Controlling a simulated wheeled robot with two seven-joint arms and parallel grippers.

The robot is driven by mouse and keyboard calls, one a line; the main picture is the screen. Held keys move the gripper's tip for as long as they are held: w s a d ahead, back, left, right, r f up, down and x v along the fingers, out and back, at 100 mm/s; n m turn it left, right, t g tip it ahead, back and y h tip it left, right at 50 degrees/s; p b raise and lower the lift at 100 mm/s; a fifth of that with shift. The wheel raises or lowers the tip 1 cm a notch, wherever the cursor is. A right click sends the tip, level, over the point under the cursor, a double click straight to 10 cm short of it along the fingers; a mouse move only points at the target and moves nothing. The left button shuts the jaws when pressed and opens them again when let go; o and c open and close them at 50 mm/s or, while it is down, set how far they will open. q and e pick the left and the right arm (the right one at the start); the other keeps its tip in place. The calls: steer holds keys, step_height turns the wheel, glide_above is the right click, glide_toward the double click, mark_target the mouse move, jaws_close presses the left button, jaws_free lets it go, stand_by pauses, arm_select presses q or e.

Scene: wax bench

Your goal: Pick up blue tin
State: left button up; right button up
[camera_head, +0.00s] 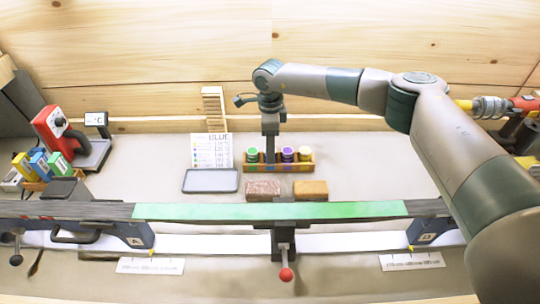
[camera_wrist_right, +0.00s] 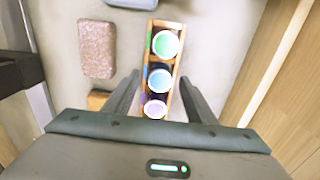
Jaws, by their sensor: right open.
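A small wooden rack (camera_head: 308,167) holds a row of round tins in the middle of the bench. In the right wrist view the green tin (camera_wrist_right: 165,44), the blue tin (camera_wrist_right: 159,79) and the purple tin (camera_wrist_right: 154,108) show from above; the blue one is in the middle. My right gripper (camera_head: 270,158) points down over the rack and hides the blue tin in the head view. In the wrist view my open right gripper (camera_wrist_right: 159,77) has one finger on each side of the blue tin; contact cannot be told. My left gripper is not in view.
A pinkish block (camera_head: 263,188) and a brown block (camera_head: 311,188) lie in front of the rack, a grey tray (camera_head: 210,181) to its left. A card headed BLUE (camera_head: 211,150) stands behind the tray. A long green-topped ski (camera_head: 190,211) spans the front.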

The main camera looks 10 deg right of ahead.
steer(key=c, duration=1.1)
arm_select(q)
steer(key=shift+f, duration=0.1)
arm_select(e)
steer(key=shift+r, duration=0.1)
steer(key=shift+c, duration=0.2)
